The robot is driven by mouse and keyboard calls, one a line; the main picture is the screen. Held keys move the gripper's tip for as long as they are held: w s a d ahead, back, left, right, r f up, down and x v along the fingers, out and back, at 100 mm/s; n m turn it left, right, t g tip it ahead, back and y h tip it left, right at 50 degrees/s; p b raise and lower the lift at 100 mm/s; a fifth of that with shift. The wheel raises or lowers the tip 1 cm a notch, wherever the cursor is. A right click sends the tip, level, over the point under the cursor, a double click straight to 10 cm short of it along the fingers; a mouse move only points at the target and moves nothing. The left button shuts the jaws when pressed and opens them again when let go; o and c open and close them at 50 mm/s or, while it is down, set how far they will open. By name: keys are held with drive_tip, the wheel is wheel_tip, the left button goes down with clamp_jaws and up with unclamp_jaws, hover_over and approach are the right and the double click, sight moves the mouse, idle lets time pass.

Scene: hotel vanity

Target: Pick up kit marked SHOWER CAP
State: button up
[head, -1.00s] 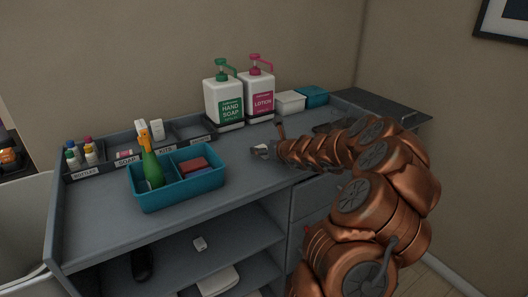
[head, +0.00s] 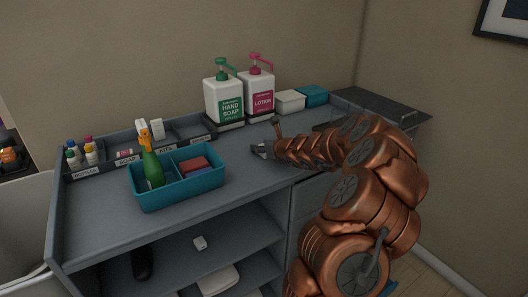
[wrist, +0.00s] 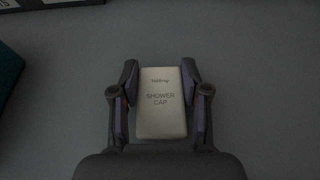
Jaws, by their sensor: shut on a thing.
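The kit marked SHOWER CAP (wrist: 161,115) is a small pale box, seen in the wrist view with its printed face towards the camera. My gripper (wrist: 160,83) has one finger on each side of it and is shut on it. In the head view my gripper (head: 262,150) is over the grey counter, right of the teal caddy. There the kit is too small and hidden to make out clearly. Whether it touches the counter I cannot tell.
The teal caddy (head: 182,200) holds a green bottle and coloured boxes. A compartment tray (head: 90,172) with labels runs along the back left. The hand soap (head: 223,100) and lotion (head: 258,92) pumps stand behind my gripper. White and teal boxes (head: 290,101) sit back right.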

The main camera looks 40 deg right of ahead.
drive_tip(key=shift+r, duration=0.45)
wheel_tip(320, 180, up, 3)
drive_tip(key=shift+s+d+f+p, duration=0.1)
drive_tip(key=shift+s+p, duration=0.05)
drive_tip(key=shift+p, duration=0.15)
drive_tip(key=s+d, duration=0.1)
drive_tip(key=s, duration=0.3)
drive_tip(key=s+d+r, duration=0.1)
drive_tip(key=s+d, duration=0.1)
drive_tip(key=s, duration=0.3)
drive_tip(key=s+d+b, duration=0.1)
drive_tip(key=s, duration=0.3)
drive_tip(key=shift+s+d+r, duration=0.15)
drive_tip(key=shift+s+d, duration=0.05)
drive_tip(key=shift+s, duration=0.05)
drive_tip(key=shift+s+d, duration=0.2)
drive_tip(key=shift+s, duration=0.5)
